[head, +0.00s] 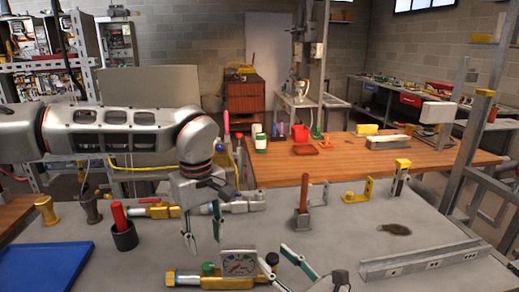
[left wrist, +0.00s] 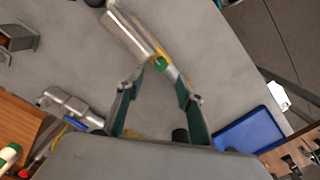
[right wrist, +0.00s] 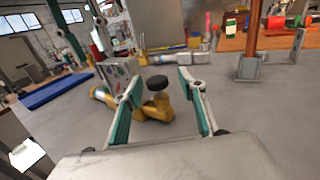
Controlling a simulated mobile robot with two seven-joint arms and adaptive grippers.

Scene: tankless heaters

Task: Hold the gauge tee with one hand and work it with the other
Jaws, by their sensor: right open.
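The gauge tee (head: 212,282) lies on the grey bench in the front middle of the head view. It has a brass body, a square dial, a green knob at its left and a black knob at its right. My left gripper (head: 204,243) points down, open and empty, above its left part; the tee's green end also shows beyond the fingertips in the left wrist view (left wrist: 160,56). My right gripper (head: 273,254) is open at the right end. In the right wrist view the black knob (right wrist: 157,83) shows between its fingers, with the brass body below; contact cannot be told.
A blue tray (head: 45,268) lies at the left, near a dark cup with a red handle (head: 122,232). Another brass and silver fitting (head: 155,211) lies behind. A red-brown handled post (head: 302,205) and a metal rail (head: 420,260) stand to the right.

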